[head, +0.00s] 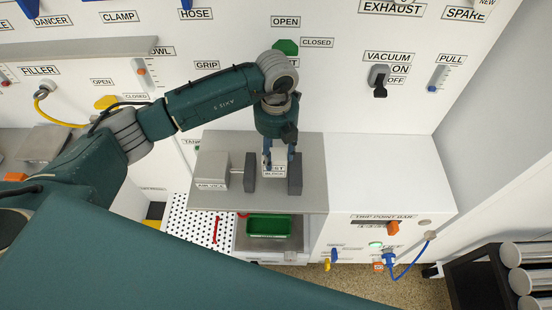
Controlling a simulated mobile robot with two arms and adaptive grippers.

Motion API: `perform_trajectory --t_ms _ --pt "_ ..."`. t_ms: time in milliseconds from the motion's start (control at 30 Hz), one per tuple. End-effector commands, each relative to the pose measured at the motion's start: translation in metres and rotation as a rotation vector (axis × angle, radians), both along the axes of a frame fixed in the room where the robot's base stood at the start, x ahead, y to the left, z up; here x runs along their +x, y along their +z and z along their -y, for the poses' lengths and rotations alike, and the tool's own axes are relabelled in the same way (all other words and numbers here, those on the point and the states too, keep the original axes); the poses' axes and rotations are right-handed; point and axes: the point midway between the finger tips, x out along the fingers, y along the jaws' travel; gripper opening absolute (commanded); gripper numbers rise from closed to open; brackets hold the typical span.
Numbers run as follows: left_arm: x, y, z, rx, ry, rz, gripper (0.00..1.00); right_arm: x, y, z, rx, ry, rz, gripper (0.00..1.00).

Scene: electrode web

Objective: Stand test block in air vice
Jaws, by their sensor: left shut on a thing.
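The air vice (212,171) sits on a grey plate on the bench, with a dark jaw (249,172) on the left and another dark jaw (295,173) on the right. The pale test block (274,170), marked with a label, is between the two jaws. A gap shows between the block and the left jaw; whether it touches the right jaw I cannot tell. My left gripper (268,155) points down from above and is shut on the test block's upper part. The block's underside is hidden. My right gripper is not in view.
A green tray (269,226) stands in a recess in front of the vice, beside a white perforated panel (190,222). The white bench top (385,170) to the right is clear. A labelled wall with a vacuum switch (379,80) rises behind. Dark-racked rolls (527,280) stand at lower right.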

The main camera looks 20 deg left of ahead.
Motion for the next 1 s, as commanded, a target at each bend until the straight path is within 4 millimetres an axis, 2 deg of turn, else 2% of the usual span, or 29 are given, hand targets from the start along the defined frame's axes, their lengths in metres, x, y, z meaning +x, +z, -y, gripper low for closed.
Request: perform_trajectory --t_ms 200,300,667,700,800,1000 --pt "-0.001 -0.031 0.0 0.0 0.001 -0.002 0.04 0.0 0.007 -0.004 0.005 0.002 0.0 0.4" --pt "0.0 -0.04 0.0 0.001 -0.001 -0.001 0.04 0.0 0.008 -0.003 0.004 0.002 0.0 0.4" --pt "0.0 -0.045 0.0 0.0 0.0 0.001 0.04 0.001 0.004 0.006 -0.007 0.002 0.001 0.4" --pt "0.0 -0.045 0.0 0.001 0.0 0.0 0.48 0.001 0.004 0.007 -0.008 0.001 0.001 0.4" --pt "0.0 -0.044 0.0 0.001 0.0 0.0 0.65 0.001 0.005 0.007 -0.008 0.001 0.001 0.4" --pt "0.0 -0.044 0.0 0.001 0.0 0.0 0.65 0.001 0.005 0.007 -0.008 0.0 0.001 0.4"
